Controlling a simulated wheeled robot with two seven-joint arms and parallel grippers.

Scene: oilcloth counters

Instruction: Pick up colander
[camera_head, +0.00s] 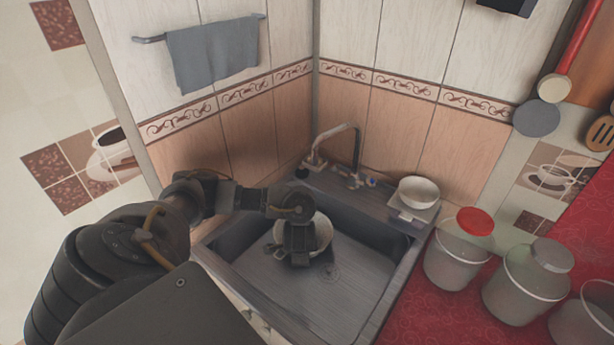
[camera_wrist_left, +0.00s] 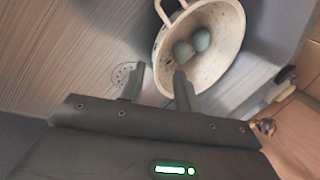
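The colander (camera_head: 322,232) is a pale, worn bowl with a loop handle, inside the sink. My left gripper (camera_head: 299,262) reaches down into the sink and hides part of the colander. In the left wrist view my left gripper (camera_wrist_left: 158,80) has its fingers apart, with nothing clearly clamped. One finger overlaps the colander's near wall and the other is outside it. I cannot tell whether they touch it. My right gripper is not in view.
The sink (camera_head: 350,280) has raised walls around the colander and a faucet (camera_head: 355,155) behind. A white bowl (camera_head: 419,190) stands on the sink's back right corner. Buckets (camera_head: 455,262) and a lidded container (camera_head: 520,290) crowd the red counter (camera_head: 425,320) at right.

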